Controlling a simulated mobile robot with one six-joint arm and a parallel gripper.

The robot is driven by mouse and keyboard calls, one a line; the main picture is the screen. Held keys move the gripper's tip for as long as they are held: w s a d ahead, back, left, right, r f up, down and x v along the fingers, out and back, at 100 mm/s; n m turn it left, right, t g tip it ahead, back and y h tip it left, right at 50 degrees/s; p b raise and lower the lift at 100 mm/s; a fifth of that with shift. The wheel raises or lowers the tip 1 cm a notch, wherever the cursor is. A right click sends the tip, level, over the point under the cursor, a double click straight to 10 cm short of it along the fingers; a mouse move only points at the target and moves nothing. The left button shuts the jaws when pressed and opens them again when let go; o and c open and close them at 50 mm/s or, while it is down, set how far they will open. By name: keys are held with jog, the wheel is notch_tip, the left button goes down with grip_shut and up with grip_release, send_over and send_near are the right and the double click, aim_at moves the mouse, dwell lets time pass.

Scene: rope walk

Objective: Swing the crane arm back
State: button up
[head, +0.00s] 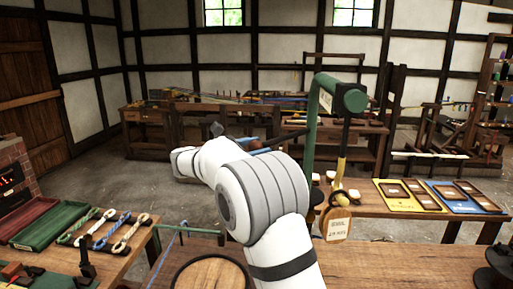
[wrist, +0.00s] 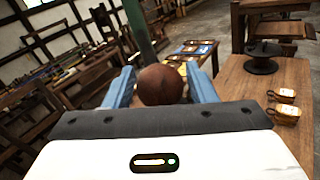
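The crane has a green post (head: 311,125) with a thick green arm (head: 338,92) at its top, pointing toward the right and the camera. A yellow strap with a dark hook and a tan tag (head: 336,224) hangs below it. In the wrist view, a round brown knob (wrist: 160,86) sits between the blue fingers of my gripper (wrist: 160,82). The fingers lie close on both sides; whether they press on it is unclear. The green post (wrist: 138,28) stands beyond.
Rope samples (head: 110,229) and a green tray (head: 45,224) lie on the left bench. Yellow (head: 401,208) and blue (head: 490,207) boards lie on the right bench. A black spool (wrist: 262,58) and tags stand on the wooden top in the wrist view. Open floor lies behind.

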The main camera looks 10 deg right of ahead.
jog(key=c, duration=1)
grip_shut()
